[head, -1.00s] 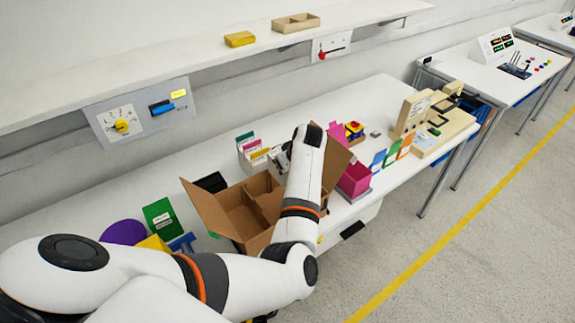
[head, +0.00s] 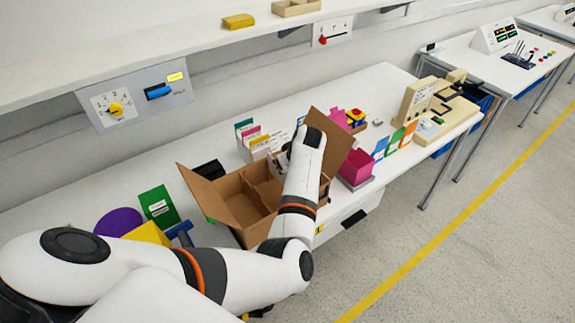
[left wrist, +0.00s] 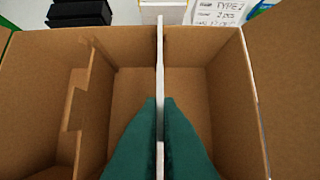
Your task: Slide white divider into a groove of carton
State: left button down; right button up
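The open brown carton (head: 237,205) stands on the table with its flaps spread. In the left wrist view, carton walls (left wrist: 210,60) surround the fingers. A notched cardboard partition (left wrist: 90,90) stands to the left. My left gripper (left wrist: 160,108) has teal fingers shut on the white divider (left wrist: 160,60), which shows edge-on as a thin upright strip. The divider crosses the carton's far wall in this view; I cannot tell whether it sits in a groove. In the head view, my left gripper (head: 284,160) is over the carton, mostly hidden by my arm. My right gripper is not in view.
Upright coloured cards (head: 250,138) stand behind the carton. A green card (head: 159,206) and a purple disc (head: 118,222) are at its left. A pink bin (head: 357,167) is close at its right. A shelf (head: 190,35) runs above the table's back.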

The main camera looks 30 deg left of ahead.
pick_arm(q)
jog(key=shift+f+b, duration=1.45)
jog(key=shift+f, duration=0.9)
jog(key=c, duration=1.6)
grip_release()
jog(key=shift+o, duration=0.2)
notch_tip(320, 180, up, 8)
jog(key=p, duration=0.7)
